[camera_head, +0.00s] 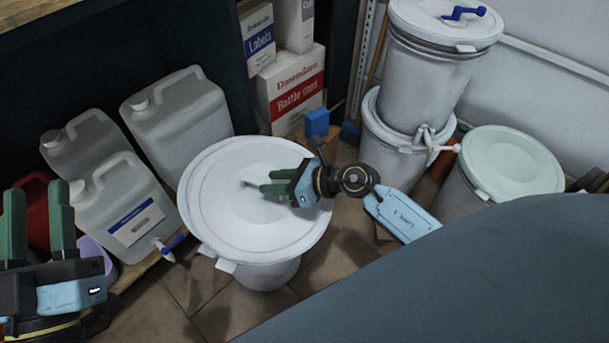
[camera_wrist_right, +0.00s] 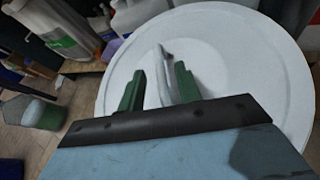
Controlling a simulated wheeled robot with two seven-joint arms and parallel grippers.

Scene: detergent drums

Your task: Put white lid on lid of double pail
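A large round white lid (camera_head: 225,215) with a raised handle in its middle rests on a white pail (camera_head: 265,277) in the head view. It fills much of the right wrist view (camera_wrist_right: 250,60). My right gripper (camera_head: 266,182) is over this lid. Its green fingers are apart on either side of the white handle (camera_wrist_right: 160,75), with no clear grip showing. The double pail, two white pails stacked (camera_head: 425,85), stands at the back right. Its lid (camera_head: 415,18) carries a blue handle. My left gripper (camera_head: 38,215) is open and empty at the lower left.
Several translucent jugs (camera_head: 180,110) stand at the left. Boxes (camera_head: 290,85) and a small blue object (camera_head: 317,122) are behind the middle pail. A pail with a pale green lid (camera_head: 510,163) stands at the right. Tiled floor (camera_head: 195,285) shows in front.

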